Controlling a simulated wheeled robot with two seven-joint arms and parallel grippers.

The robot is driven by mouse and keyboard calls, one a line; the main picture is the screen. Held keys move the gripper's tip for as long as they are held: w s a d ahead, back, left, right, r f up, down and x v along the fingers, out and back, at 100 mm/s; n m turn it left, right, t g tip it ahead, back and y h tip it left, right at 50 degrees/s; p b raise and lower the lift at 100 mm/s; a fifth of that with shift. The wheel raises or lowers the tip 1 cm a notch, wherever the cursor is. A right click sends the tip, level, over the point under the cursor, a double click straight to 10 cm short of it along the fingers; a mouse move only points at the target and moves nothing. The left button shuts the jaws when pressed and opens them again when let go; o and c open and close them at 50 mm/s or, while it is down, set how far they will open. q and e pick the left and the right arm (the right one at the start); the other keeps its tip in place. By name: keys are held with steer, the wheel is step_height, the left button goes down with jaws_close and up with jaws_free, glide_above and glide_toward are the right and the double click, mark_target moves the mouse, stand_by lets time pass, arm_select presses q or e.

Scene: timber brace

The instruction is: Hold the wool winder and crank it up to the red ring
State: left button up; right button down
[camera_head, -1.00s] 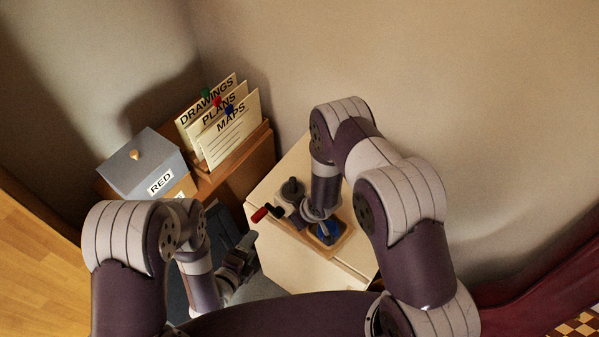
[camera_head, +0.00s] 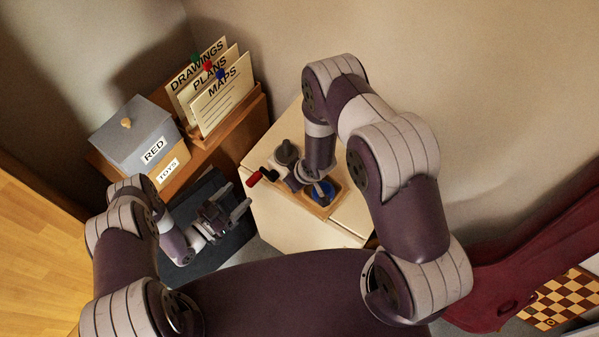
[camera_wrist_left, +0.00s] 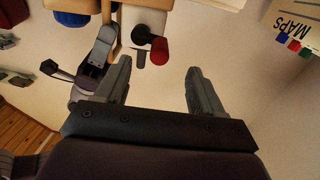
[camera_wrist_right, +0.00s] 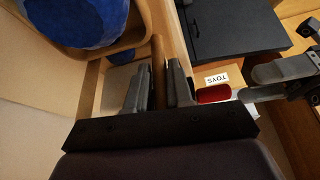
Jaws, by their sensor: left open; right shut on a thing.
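The wool winder stands on a pale cabinet top, with a wooden tray (camera_head: 335,208) holding blue wool (camera_head: 322,192) and a crank with a red handle (camera_head: 254,179). My right gripper (camera_wrist_right: 157,88) is shut on a brown wooden post (camera_wrist_right: 158,55) of the winder beside the tray. My left gripper (camera_head: 241,203) is open and empty, just below and left of the red handle. In the left wrist view the handle (camera_wrist_left: 159,50) lies ahead of the gap between the open fingers, apart from them. I cannot make out a red ring.
Bare cabinet top (camera_head: 285,225) lies in front of the winder. A wall rises behind; a checkered board (camera_head: 560,300) is at lower right.

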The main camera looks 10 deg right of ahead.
mark_target(247, 185)
arm_select(q)
steer(key=x, duration=0.8)
steer(key=c, duration=1.1)
